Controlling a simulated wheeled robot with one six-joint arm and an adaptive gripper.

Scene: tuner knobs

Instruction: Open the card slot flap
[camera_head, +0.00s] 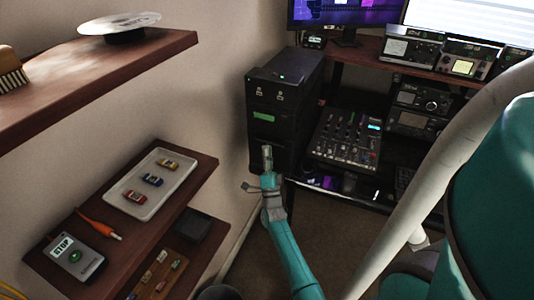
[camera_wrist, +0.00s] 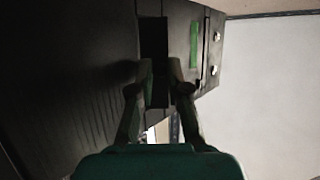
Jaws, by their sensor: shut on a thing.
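The black tower case (camera_head: 283,90) stands at the back, left of the desk gear. Its front carries a green label (camera_head: 263,117), which also shows in the wrist view (camera_wrist: 194,45). My gripper (camera_head: 267,152) is at the lower front of the case, below the label. In the wrist view my two fingertips (camera_wrist: 160,68) are close together on either side of a dark, narrow piece (camera_wrist: 160,92) on the case front, which appears to be the card slot flap. A dark rectangular area (camera_wrist: 153,38) lies just beyond the fingertips. The flap's edges and angle are too dark to tell.
A mixer (camera_head: 346,138) and radio units (camera_head: 425,98) stand right of the case. At left, a wall shelf (camera_head: 205,172) holds a tray (camera_head: 118,194) of toy cars, a grey stop box (camera_head: 75,258) and an orange tool (camera_head: 98,226). Another shelf (camera_head: 85,70) is above.

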